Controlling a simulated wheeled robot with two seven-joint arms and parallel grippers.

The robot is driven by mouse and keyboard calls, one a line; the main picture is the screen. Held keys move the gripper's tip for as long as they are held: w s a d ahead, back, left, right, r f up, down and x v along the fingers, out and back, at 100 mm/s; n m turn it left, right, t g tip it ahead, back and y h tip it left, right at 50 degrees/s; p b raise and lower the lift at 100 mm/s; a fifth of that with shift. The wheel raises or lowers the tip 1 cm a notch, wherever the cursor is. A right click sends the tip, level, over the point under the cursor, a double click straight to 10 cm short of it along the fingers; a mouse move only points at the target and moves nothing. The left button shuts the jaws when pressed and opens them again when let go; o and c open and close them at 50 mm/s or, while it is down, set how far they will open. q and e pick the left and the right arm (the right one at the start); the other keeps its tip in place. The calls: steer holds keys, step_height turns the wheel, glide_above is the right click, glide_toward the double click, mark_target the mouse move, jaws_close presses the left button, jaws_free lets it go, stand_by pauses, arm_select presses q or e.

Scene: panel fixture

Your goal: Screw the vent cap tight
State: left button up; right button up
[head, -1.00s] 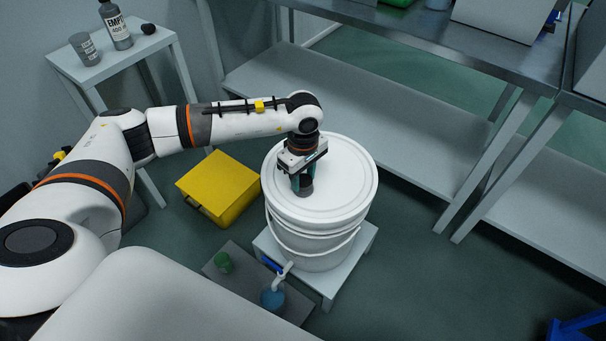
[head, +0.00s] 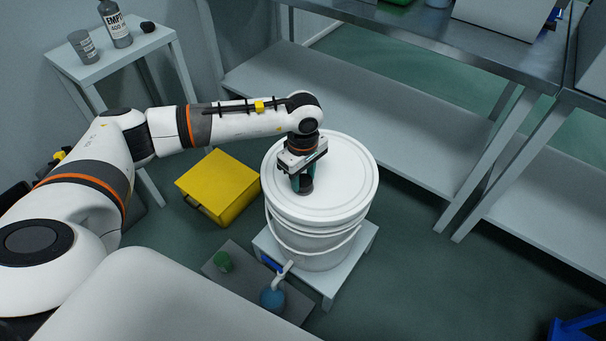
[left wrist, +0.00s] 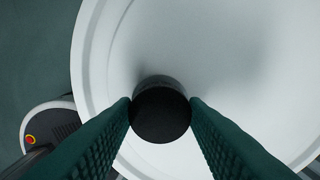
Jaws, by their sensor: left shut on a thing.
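The vent cap (left wrist: 160,112) is a dark round cap on the white lid of the bucket. My left gripper (left wrist: 160,108) points down at the lid, its two green ridged fingers shut on the cap's opposite sides. In the head view, the left gripper (head: 302,186) is over the left part of the bucket lid (head: 345,175), with the dark cap low between its fingers. The cap's thread is hidden, so I cannot tell how tightly it sits. My right gripper is not in view.
The white bucket (head: 325,259) stands on a small white stand (head: 343,277). A yellow box (head: 222,182) lies left; a metal shelf (head: 370,120) stands behind.

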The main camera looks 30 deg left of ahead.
arm_select(q)
steer(key=shift+f, duration=0.15)
steer(key=o, duration=1.1)
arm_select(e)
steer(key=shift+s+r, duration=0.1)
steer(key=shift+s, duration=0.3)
arm_select(q)
steer(key=shift+r, duration=0.35)
step_height(320, 180, up, 3)
steer(key=shift+p, duration=0.35)
step_height(320, 180, up, 8)
steer(key=shift+r+p, duration=0.15)
steer(key=shift+p, duration=0.4)
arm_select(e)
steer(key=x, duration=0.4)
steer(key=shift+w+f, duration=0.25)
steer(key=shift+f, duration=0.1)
